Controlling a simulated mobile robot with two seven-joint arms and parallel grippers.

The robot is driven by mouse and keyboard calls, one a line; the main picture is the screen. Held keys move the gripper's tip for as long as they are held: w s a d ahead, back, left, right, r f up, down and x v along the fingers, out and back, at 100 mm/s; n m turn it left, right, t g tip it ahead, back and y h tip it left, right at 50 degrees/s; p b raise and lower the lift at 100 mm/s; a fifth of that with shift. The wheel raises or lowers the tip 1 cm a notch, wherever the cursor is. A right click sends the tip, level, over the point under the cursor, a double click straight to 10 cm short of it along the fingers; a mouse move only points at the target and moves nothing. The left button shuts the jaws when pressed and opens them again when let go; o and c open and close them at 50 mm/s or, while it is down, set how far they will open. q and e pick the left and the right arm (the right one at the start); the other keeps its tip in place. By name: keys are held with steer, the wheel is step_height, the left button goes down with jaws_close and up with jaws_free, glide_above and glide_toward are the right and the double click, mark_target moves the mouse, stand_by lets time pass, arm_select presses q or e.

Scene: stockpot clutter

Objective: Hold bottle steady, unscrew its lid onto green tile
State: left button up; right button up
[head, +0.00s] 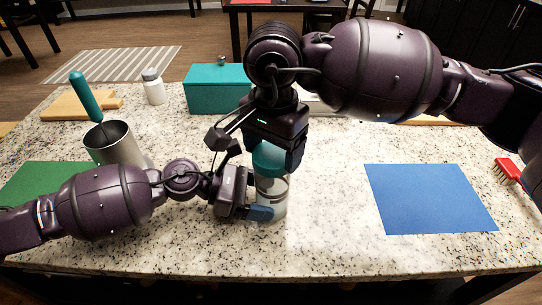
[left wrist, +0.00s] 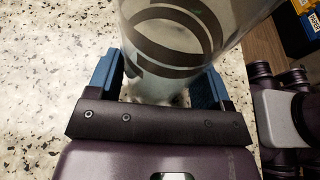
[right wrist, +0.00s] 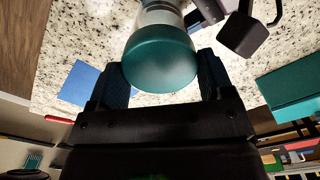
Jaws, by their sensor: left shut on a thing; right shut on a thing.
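A clear bottle (head: 272,192) with a teal lid (head: 268,157) stands upright near the middle of the counter. My left gripper (head: 258,208) is shut around the lower part of the bottle; the left wrist view shows the clear body (left wrist: 180,45) with dark markings between its fingers. My right gripper (head: 272,160) comes from above and is shut on the teal lid, which shows between its fingers in the right wrist view (right wrist: 160,58). The lid sits on top of the bottle. A green tile (head: 42,182) lies at the left, partly hidden by my left arm.
A metal pot (head: 115,146) with a teal-handled utensil (head: 86,97) stands behind my left arm. A white bottle (head: 153,87), a cutting board (head: 70,107) and a teal box (head: 215,90) are at the back. A blue tile (head: 430,199) and red brush (head: 508,170) lie right.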

mark_target(273, 153)
steer(key=shift+n, duration=1.2)
arm_select(q)
steer(key=shift+r, duration=0.1)
arm_select(e)
steer(key=shift+n, duration=0.3)
steer(key=n, duration=0.2)
steer(key=shift+n, duration=0.4)
steer(key=shift+r, duration=0.55)
steer(key=shift+r, duration=0.9)
steer(key=shift+r, duration=2.35)
arm_select(q)
steer(key=o, duration=1)
